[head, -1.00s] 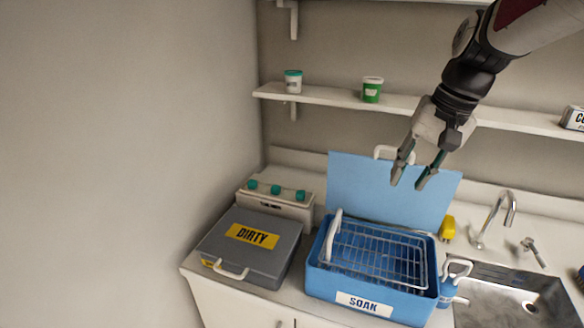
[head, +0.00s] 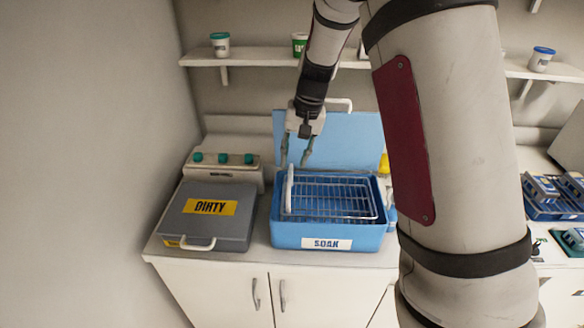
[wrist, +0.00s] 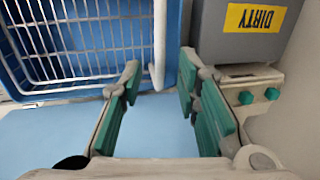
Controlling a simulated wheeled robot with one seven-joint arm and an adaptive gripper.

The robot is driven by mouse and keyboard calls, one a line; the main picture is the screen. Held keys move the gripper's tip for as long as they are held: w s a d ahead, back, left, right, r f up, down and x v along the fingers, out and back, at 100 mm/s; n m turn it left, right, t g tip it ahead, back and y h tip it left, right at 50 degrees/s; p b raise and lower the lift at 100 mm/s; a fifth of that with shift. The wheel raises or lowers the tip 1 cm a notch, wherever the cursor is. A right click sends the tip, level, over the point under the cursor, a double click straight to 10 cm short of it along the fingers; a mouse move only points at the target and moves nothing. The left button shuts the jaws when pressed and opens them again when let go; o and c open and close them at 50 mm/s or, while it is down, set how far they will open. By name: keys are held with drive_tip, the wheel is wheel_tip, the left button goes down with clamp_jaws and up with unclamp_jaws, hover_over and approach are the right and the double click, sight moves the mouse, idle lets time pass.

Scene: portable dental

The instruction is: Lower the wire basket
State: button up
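The wire basket (head: 334,199) sits in the top of the blue SOAK tub (head: 285,235), its rack near the rim. Its white handle (head: 289,190) stands up at the left end. The tub's blue lid (head: 345,140) is open at the back. My gripper (head: 297,163) is open and empty, above and behind the handle, in front of the lid. In the wrist view, the open green-padded fingers (wrist: 158,95) show with nothing between them. The basket (wrist: 80,38) is at upper left there, and the handle (wrist: 159,45) lies beyond the fingertips, apart from them.
The grey DIRTY box (head: 187,222) is left of the tub, with a white unit with green knobs (head: 250,172) behind it. A shelf with small cups (head: 220,45) runs along the wall. My arm hides much of the right side. Blue trays (head: 545,200) are at far right.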

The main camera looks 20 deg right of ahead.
sight(290, 174)
drive_tip(key=shift+w+a+f, duration=0.1)
drive_tip(key=shift+a+f, duration=0.1)
drive_tip(key=shift+f, duration=0.85)
drive_tip(key=shift+a+f, duration=0.15)
drive_tip(key=shift+f, duration=0.9)
clamp_jaws()
